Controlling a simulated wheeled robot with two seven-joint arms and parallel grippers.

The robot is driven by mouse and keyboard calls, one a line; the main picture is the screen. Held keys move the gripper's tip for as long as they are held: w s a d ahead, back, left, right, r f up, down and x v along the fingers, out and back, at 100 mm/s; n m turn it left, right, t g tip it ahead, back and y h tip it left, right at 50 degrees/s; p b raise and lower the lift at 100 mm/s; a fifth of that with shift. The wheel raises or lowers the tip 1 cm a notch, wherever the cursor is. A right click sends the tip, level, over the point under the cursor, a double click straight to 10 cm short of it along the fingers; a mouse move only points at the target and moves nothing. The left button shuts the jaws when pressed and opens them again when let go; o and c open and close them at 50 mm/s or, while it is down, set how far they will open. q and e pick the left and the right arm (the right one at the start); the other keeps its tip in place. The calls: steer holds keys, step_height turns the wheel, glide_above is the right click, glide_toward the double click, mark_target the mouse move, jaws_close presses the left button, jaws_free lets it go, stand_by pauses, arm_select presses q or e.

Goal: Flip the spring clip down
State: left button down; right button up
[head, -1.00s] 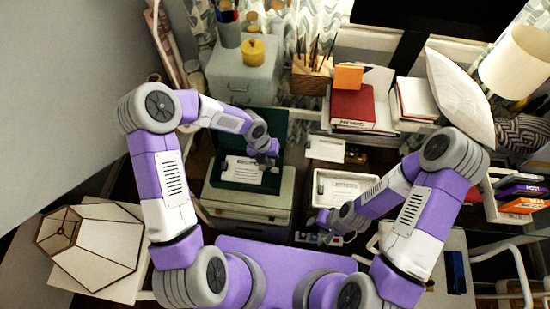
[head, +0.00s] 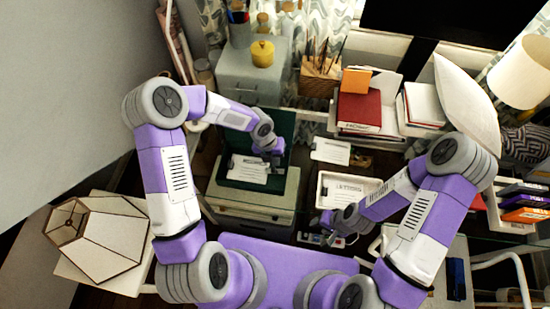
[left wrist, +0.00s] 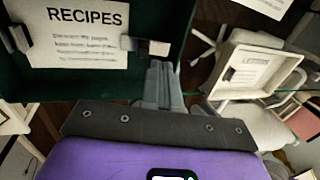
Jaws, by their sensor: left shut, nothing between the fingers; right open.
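A dark green box (head: 283,128) stands open with a white sheet (head: 247,169) in it, and the sheet reads RECIPES in the left wrist view (left wrist: 85,40). A dark clip with a pale end (left wrist: 150,47) sits at the sheet's right edge. Another grey clip (left wrist: 17,38) sits at its left edge. Which one is the spring clip is not clear. My left gripper (head: 275,162) is shut and empty by the sheet's right side. In the left wrist view its fingertips (left wrist: 162,68) are just below the right clip; contact cannot be told. My right gripper (head: 322,231) is open and empty below the letters tray.
A white letters tray (head: 320,194) and a white card (head: 331,151) lie to the right of the box. A grey cabinet (head: 252,85) stands behind it. A power strip (head: 318,239) lies by my right gripper. A lampshade (head: 97,240) is at the left.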

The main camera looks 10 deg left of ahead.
arm_select(q)
steer(key=shift+r+p, duration=0.45)
steer(key=a+r+p, duration=0.3)
steer(key=a+r, duration=0.3)
steer(key=a, duration=0.3)
steer(key=shift+s+a+r, duration=0.2)
steer(key=shift+a, duration=0.05)
